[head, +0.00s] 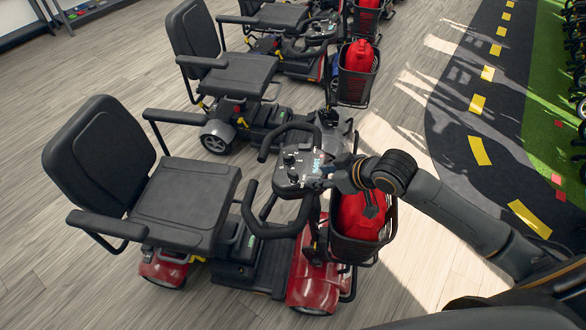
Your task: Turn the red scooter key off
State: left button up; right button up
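The red scooter (312,277) stands nearest in the head view, with a black seat, black handlebars and a red front shroud. Its grey control console (291,165) has dark knobs and a small lit blue display. My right arm comes in from the right, and the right gripper (322,181) is at the right side of the console, next to the display. Its fingers are small and dark, so I cannot tell whether they are open or touching. I cannot make out the key; it may be hidden by the gripper. My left gripper is not in view.
Wooden floor (60,240) lies clear at left; a dark track with yellow dashes runs at right.

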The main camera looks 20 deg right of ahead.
aim_at(295, 174)
jog(key=x, duration=0.3)
jog(key=p+x, duration=0.1)
jog(key=x, duration=0.3)
jog(key=p+x, duration=0.1)
jog(key=x, duration=0.3)
jog(key=shift+w+a+r, duration=0.2)
jog(key=shift+w+r, duration=0.05)
jog(key=shift+w, duration=0.25)
jog(key=shift+x, duration=0.95)
grip_shut()
